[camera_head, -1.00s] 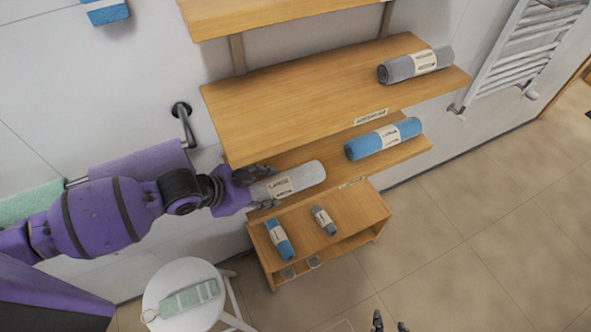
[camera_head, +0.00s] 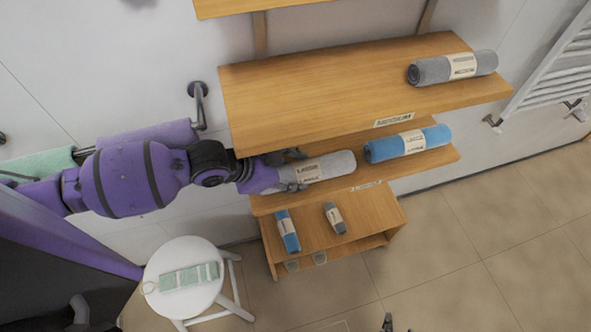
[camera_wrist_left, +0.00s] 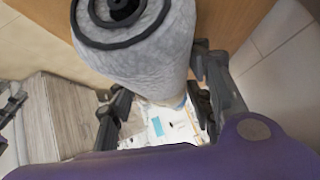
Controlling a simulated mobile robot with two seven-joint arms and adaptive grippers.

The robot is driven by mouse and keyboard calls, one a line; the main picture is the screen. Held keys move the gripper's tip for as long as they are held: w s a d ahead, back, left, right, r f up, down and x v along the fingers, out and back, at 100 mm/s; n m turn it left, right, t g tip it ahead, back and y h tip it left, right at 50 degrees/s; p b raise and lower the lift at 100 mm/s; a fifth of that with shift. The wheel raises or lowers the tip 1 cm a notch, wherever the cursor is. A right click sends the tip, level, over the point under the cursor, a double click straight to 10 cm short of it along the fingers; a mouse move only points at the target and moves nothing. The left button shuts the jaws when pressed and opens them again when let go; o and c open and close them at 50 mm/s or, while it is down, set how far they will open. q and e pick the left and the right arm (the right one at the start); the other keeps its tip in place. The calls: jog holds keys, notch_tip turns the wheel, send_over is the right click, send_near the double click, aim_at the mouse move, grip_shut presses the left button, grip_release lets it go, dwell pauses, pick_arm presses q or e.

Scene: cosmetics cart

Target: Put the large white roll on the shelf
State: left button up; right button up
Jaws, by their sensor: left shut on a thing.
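The large white roll (camera_head: 330,166), with a paper label band, lies lengthwise over the left part of the lower wooden shelf (camera_head: 372,172), the one with a tag on its front edge. My left gripper (camera_head: 291,172) is shut on the roll's left end. I cannot tell whether the roll rests on the board or hangs just above it. In the left wrist view the roll (camera_wrist_left: 140,45) sits between the fingers (camera_wrist_left: 157,105), its spiral end showing. My right gripper (camera_head: 398,326) barely enters the bottom edge, its dark fingertips apart and empty.
A large blue roll (camera_head: 408,144) lies right of the white roll on the same shelf. A grey roll (camera_head: 453,68) lies on the shelf above, which overhangs. A low cabinet (camera_head: 370,215) with two small rolls stands below. A white stool (camera_head: 187,300) stands at lower left.

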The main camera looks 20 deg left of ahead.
aim_at(284, 174)
pick_arm(q)
jog(key=o, duration=1.6)
jog(key=shift+w+d+f, duration=0.1)
jog(key=shift+f, duration=0.05)
jog(key=shift+c, duration=0.2)
jog(key=shift+s+a+r, duration=0.2)
jog(key=shift+a+r, duration=0.05)
jog(key=shift+r, duration=0.15)
jog(key=v, duration=0.3)
jog(key=shift+s+a+f, duration=0.15)
jog(key=shift+f, duration=0.15)
jog(key=s+a, duration=0.7)
jog(key=s, duration=0.1)
jog(key=shift+a, duration=0.25)
